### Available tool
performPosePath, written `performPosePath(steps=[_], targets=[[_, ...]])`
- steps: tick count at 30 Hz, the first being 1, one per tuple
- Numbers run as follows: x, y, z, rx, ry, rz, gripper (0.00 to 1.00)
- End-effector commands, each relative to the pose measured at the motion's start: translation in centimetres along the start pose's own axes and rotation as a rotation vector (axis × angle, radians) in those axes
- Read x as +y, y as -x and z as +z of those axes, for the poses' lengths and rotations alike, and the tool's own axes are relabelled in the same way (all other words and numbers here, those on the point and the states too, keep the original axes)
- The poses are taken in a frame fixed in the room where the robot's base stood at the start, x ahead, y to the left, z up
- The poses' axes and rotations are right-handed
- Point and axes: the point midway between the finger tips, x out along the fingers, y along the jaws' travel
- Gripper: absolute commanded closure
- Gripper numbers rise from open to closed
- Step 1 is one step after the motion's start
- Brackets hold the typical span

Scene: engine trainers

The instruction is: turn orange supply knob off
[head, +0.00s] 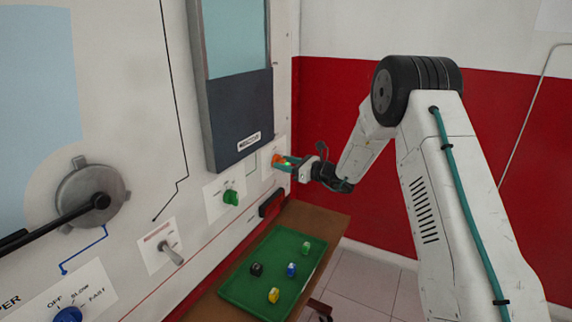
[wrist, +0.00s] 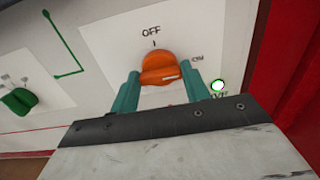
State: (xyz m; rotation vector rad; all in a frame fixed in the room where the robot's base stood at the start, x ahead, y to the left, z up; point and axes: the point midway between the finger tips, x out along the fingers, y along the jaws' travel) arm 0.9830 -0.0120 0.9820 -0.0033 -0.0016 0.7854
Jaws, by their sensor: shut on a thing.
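The orange supply knob (wrist: 158,66) sits on a white label plate (wrist: 112,55) in the wrist view. OFF is printed above it, ON to its right, and a partly hidden label at lower right. A pale line on the knob lies nearly level, toward its right side. My gripper (wrist: 160,78) has a teal finger on each side of the knob and is shut on it. In the head view the orange knob (head: 276,159) is partly covered by my gripper (head: 288,163), which reaches in from the right.
A lit green-white lamp (wrist: 218,86) is right of my fingers. A green knob (head: 230,198) is left of the orange one. A toggle switch (head: 171,252) and large grey dial (head: 88,196) are farther left. A green tray (head: 236,288) with several small coloured pieces lies below.

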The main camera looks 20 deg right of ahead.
Motion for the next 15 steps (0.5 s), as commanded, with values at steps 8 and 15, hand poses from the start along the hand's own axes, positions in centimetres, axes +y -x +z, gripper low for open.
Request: performPosePath(steps=[8, 15], targets=[[0.01, 0.02, -0.01, 0.001, 0.079, 0.0, 0.76], [0.05, 0.03, -0.03, 0.001, 0.257, 0.0, 0.76]])
